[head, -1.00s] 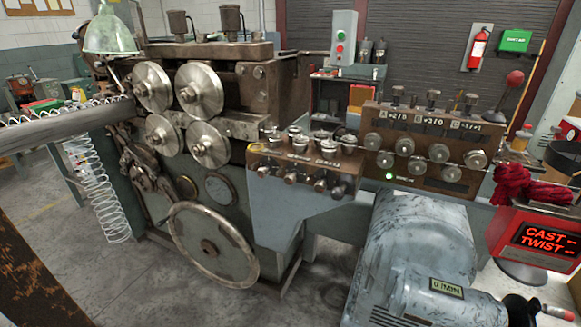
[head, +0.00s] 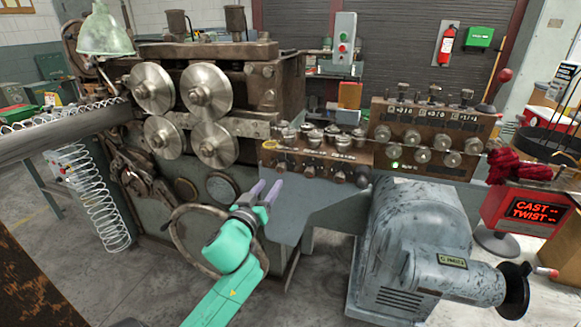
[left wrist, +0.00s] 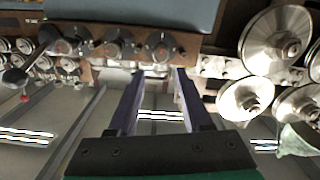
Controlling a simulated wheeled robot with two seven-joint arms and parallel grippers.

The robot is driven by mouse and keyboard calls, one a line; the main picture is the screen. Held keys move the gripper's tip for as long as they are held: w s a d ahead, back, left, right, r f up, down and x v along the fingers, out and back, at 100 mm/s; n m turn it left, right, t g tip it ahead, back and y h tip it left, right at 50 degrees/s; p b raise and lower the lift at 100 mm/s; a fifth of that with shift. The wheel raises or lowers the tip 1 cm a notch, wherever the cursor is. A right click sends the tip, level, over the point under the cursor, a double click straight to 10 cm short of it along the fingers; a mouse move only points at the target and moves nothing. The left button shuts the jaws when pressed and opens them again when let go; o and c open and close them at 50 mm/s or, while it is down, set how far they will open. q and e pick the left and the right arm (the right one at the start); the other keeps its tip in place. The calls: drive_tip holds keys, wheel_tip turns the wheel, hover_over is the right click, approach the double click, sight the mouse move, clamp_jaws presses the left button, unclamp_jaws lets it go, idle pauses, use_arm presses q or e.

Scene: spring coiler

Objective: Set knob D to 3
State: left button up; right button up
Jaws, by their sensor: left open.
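My left gripper (head: 263,189) is open and empty, its two purple fingers pointing up toward the near brown knob panel (head: 268,157). It is in front of and below the panel's left end, apart from the knobs as far as I can see. In the left wrist view the open fingers (left wrist: 160,74) point at the same panel (left wrist: 90,58), with several dark knobs (left wrist: 115,42) beyond and to the left of them. A second knob panel (head: 436,112) with pale round knobs stands farther right. The letters are too small to tell which knob is D. My right gripper is out of view.
Steel feed rollers (head: 204,88) and a handwheel (head: 183,232) are left of my arm. A grey motor (head: 410,235) stands below right. A red CAST/TWIST display (head: 535,212) and a red cloth (head: 520,168) are at the right. Open floor lies in front.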

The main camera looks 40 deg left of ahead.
sight(280, 170)
use_arm(q)
drive_tip(key=x, duration=1.1)
drive_tip(key=shift+a+p, duration=0.1)
drive_tip(key=shift+p, duration=0.3)
clamp_jaws()
